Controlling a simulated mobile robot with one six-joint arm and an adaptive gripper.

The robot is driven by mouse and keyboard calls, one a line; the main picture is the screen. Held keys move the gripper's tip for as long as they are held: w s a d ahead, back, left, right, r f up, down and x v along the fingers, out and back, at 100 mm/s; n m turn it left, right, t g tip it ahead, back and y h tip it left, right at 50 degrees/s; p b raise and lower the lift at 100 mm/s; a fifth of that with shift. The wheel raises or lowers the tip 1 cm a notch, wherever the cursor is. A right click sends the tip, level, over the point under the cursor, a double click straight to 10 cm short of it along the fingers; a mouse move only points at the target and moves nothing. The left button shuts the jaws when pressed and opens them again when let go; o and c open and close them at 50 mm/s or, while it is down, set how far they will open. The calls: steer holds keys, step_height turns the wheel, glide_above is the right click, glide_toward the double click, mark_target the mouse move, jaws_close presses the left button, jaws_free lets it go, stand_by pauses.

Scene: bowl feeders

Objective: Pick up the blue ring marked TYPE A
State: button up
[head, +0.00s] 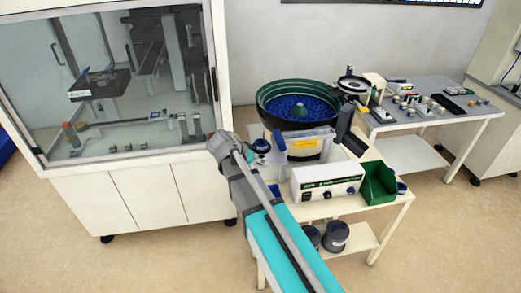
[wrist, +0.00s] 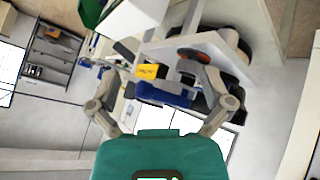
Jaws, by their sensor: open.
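No TYPE A lettering can be read in either view. A small dark-blue round piece (head: 262,146) sits on the white feeder table (head: 392,214), just right of my arm's end; I cannot tell if it is the marked ring. Another small blue piece (head: 402,188) is at the table's right edge. Many small blue parts lie in the green-rimmed bowl (head: 262,97). In the wrist view my gripper (wrist: 168,84) is open, its fingers spread, with no ring visible between them. A blue block-like shape (wrist: 165,95) shows beyond the fingers. In the head view the fingers cannot be made out.
A white control box (head: 327,184) and a green bin (head: 379,183) stand at the table's front. The yellow label (head: 303,144) also shows in the wrist view (wrist: 150,71). A glass-fronted cabinet (head: 120,182) is left; a side table (head: 470,112) holds small parts. Floor is clear between.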

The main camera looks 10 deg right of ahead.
steer(key=w+a+r+m+t+h+b, duration=0.1)
steer(key=w+a+r+m+t+h, duration=0.2)
steer(key=w+a, duration=0.4)
steer(key=shift+w+a+r+m+h+b, duration=0.4)
steer(key=shift+w+r+m, duration=0.15)
steer(key=shift+m, duration=0.25)
steer(key=b, duration=0.3)
glide_toward(261, 145)
steer(key=w+d, duration=0.1)
steer(key=w+d+f, duration=0.1)
steer(key=w+d, duration=0.1)
steer(key=shift+w+d+f, duration=0.15)
steer(key=shift+w+d, duration=0.05)
steer(key=shift+d, duration=0.1)
steer(key=shift+w+d+f, duration=0.15)
steer(key=shift+w+d, duration=0.1)
steer(key=shift+d, duration=0.25)
